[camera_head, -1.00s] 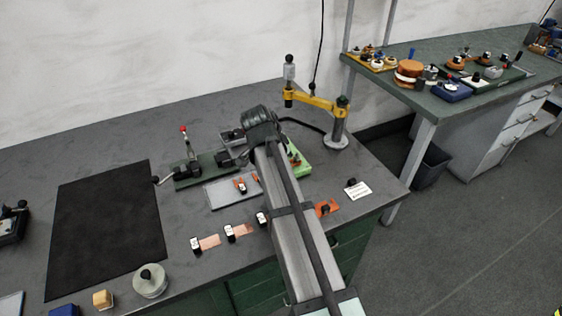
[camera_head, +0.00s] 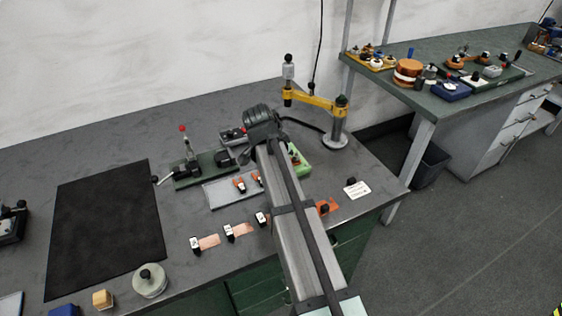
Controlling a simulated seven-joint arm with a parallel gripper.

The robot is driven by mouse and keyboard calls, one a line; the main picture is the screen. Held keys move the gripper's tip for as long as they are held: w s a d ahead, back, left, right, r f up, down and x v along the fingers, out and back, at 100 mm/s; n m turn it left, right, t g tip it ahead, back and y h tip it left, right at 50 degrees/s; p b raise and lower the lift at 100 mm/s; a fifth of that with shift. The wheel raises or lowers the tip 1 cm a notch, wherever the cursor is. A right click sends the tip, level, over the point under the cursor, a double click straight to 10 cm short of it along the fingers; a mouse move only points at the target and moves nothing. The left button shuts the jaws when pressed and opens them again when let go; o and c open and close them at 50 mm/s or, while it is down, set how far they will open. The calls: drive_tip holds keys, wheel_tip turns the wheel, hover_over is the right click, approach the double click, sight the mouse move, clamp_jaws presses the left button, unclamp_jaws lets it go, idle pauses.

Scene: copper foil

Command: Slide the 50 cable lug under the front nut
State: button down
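Three small copper-coloured pieces with black-and-white tags, one left (camera_head: 208,241), one middle (camera_head: 241,230) and one right (camera_head: 261,218), lie in a slanting row near the bench's front edge. Their tags are too small to read, so I cannot tell which is the 50 lug. Two orange pieces with dark-and-white tops (camera_head: 240,184) stand on a pale grey plate (camera_head: 219,197). A bright green block (camera_head: 301,165) is partly covered by my arm. I cannot make out the front nut. My gripper (camera_head: 243,155) is mostly hidden by my wrist, above the area behind the plate; its fingers are unclear.
A dark green fixture with a red-knobbed lever (camera_head: 186,150) stands left of my wrist. A yellow jointed arm on a post (camera_head: 312,101) stands behind. An orange piece (camera_head: 327,207) and a white card (camera_head: 357,190) lie right of my arm. The black mat (camera_head: 105,228) is clear.

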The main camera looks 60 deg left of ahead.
drive_tip(key=shift+w+a, duration=0.25)
drive_tip(key=shift+w, duration=0.6)
idle(1.4)
drive_tip(key=shift+f, duration=0.1)
idle(1.0)
drive_tip(key=c, duration=1.4)
unclamp_jaws()
drive_tip(key=shift+r, duration=1.35)
drive_tip(key=shift+r, duration=0.15)
drive_tip(key=o, duration=0.6)
drive_tip(key=shift+c, duration=0.2)
